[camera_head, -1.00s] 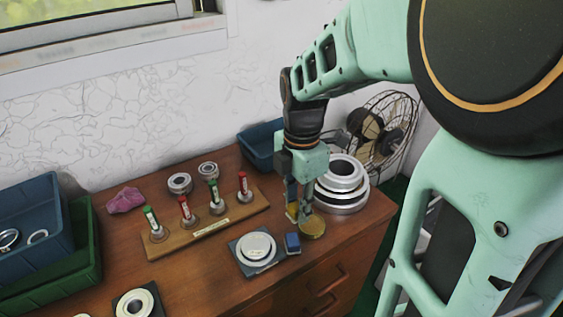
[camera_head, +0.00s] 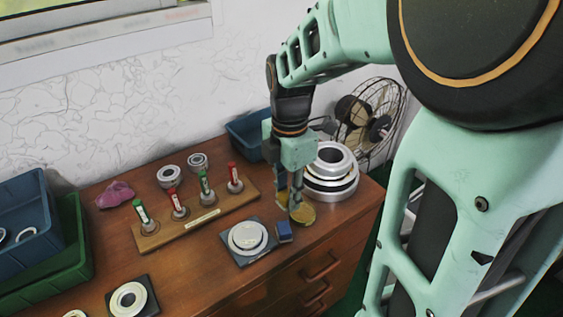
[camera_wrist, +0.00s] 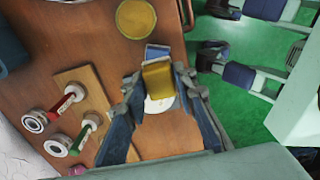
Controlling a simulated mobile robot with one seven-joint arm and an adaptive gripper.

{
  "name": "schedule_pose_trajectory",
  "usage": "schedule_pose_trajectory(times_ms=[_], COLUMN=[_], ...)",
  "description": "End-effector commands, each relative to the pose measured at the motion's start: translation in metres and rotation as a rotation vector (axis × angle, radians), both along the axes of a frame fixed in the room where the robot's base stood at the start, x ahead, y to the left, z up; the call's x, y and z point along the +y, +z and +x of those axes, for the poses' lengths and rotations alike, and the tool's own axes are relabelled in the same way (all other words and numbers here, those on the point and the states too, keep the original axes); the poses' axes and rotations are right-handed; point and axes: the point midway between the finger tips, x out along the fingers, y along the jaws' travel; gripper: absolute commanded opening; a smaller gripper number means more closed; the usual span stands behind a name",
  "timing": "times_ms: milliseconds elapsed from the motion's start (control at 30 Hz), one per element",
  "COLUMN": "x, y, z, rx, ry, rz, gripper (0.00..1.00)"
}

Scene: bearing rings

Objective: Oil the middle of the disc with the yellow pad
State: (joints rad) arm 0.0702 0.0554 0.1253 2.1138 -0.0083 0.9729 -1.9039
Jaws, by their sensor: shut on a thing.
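The disc (camera_head: 247,236) is pale, round and stepped, and lies on a dark square plate near the front of the wooden top. It shows partly below the pad in the wrist view (camera_wrist: 159,104). My gripper (camera_head: 290,205) is shut on the yellow pad (camera_wrist: 158,79), whose yellow edge shows at the fingertips. It is held to the right of the disc in the head view. A round golden dish (camera_head: 302,214) lies beside and below the fingers; it is also in the wrist view (camera_wrist: 136,18). A small blue block (camera_head: 284,231) stands between disc and dish.
A stack of metal rings (camera_head: 331,173) stands close behind my gripper on the right. A wooden rack (camera_head: 205,216) with red and green markers stands left of it. Bins (camera_head: 70,252) fill the far left. A fan (camera_head: 368,115) stands at the back right.

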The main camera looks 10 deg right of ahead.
Motion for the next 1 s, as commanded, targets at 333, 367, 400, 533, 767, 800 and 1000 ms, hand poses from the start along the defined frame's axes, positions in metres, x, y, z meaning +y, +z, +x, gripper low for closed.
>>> schedule_pose_trajectory(times_ms=[333, 367, 400, 533, 767, 800, 1000], x=[0.000, 0.000, -0.001, -0.006, -0.026, -0.029, -0.045], y=[0.000, 0.000, 0.001, 0.002, -0.007, -0.010, -0.025], z=[0.000, 0.001, 0.001, 0.009, 0.031, 0.035, 0.046], rx=[0.000, 0.000, 0.001, 0.004, 0.006, 0.006, 0.006], ry=[0.000, 0.000, -0.001, -0.002, -0.004, -0.004, -0.002], rz=[0.000, 0.000, 0.001, 0.003, 0.005, 0.005, 0.003], gripper=[0.06, 0.06, 0.06, 0.06, 0.06, 0.06, 0.06])
